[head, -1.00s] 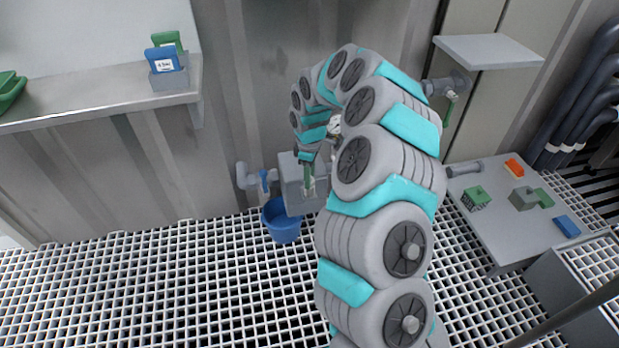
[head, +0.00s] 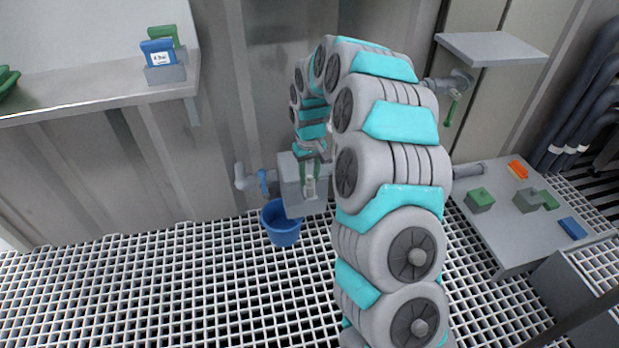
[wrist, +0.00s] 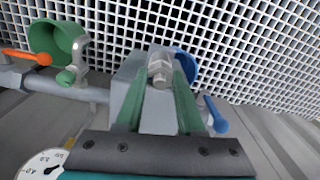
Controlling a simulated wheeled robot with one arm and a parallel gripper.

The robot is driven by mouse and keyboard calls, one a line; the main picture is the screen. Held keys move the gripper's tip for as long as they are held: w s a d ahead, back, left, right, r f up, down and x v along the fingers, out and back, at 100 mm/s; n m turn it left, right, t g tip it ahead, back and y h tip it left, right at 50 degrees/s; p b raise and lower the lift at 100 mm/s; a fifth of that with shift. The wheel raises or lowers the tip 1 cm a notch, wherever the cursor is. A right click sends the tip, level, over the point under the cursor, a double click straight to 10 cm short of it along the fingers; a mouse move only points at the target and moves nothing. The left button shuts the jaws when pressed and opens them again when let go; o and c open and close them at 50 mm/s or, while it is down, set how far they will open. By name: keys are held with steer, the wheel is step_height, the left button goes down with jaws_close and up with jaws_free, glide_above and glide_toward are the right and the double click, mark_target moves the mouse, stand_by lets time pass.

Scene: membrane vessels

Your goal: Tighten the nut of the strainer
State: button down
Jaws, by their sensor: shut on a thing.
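The strainer is a grey box-like body (head: 289,186) on the pipe run low at the wall, and it also shows in the wrist view (wrist: 129,70). Its nut (wrist: 160,74) is a pale metal hex on the face toward me. My gripper (wrist: 163,70) has one green finger on each side of the nut and is shut on it. In the head view my gripper (head: 310,178) is in front of the strainer body, and the nut is too small there to make out well.
A blue bucket (head: 281,226) stands on the grating below the strainer. A blue valve handle (wrist: 216,115) is close on the right. A pressure gauge (wrist: 42,165), an orange handle (wrist: 27,56) and a green cup-shaped part (wrist: 54,41) are on the left. A side table (head: 505,228) holds several blocks.

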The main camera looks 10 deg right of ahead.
mark_target(310, 180)
steer(key=shift+m, duration=0.8)
steer(key=c, duration=0.5)
jaws_free()
steer(key=shift+r, duration=0.15)
step_height(310, 180, up, 8)
steer(key=shift+f, duration=0.15)
